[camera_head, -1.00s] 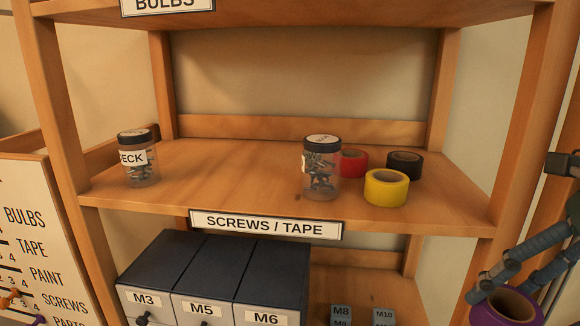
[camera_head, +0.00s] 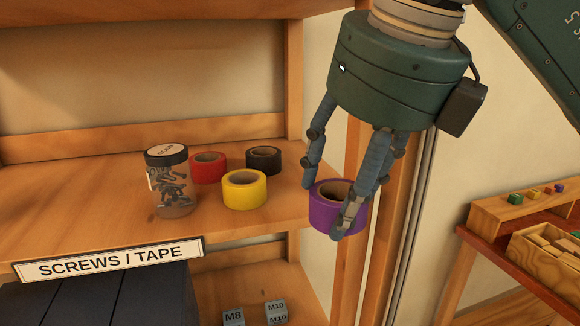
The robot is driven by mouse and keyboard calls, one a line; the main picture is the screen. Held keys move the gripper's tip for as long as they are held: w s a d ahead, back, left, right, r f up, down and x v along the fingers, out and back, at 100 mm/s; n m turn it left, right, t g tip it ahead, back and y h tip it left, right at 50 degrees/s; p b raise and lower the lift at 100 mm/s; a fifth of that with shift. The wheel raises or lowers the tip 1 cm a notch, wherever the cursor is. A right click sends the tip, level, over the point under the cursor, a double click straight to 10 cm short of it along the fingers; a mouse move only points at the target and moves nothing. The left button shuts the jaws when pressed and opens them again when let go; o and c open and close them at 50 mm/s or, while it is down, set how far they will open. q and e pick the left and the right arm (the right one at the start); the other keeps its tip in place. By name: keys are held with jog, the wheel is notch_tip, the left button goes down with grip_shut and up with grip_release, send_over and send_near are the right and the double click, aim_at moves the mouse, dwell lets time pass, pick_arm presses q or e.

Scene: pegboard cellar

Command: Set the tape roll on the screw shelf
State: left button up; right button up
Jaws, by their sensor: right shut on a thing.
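My right gripper (camera_head: 328,210) is shut on a purple tape roll (camera_head: 322,217). It holds the roll in the air at the right end of the screw shelf, by the wooden post. The screw shelf (camera_head: 105,205) carries a SCREWS / TAPE label (camera_head: 110,260) on its front edge. On it stand a red tape roll (camera_head: 208,168), a yellow tape roll (camera_head: 244,190), a black tape roll (camera_head: 264,160) and a clear jar of screws (camera_head: 170,185) with a dark lid. My left gripper is not in view.
The shelf's right post (camera_head: 375,170) stands behind the held roll. Below are dark drawers (camera_head: 100,295) and small M8 (camera_head: 233,316) and M10 (camera_head: 277,312) boxes. At right, a wooden rack (camera_head: 520,210) holds coloured blocks. The shelf left of the jar is bare.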

jog(key=w+a+p, duration=0.1)
jog(key=w, duration=0.2)
jog(key=w+a+p, duration=0.2)
jog(key=w, duration=0.2)
jog(key=w+a+p, duration=0.1)
jog(key=w+a, duration=0.1)
jog(key=w, duration=0.1)
jog(key=shift+w+r+p, duration=0.1)
jog(key=shift+w+p, duration=0.15)
jog(key=shift+p, duration=0.1)
jog(key=shift+w, duration=0.2)
notch_tip(320, 180, down, 3)
jog(key=shift+f+p, duration=0.15)
jog(key=shift+p, duration=0.75)
jog(key=shift+d+f, duration=0.1)
jog(key=shift+f, duration=0.15)
jog(key=o, duration=0.9)
jog(key=shift+f, duration=0.1)
jog(key=shift+o, duration=0.7)
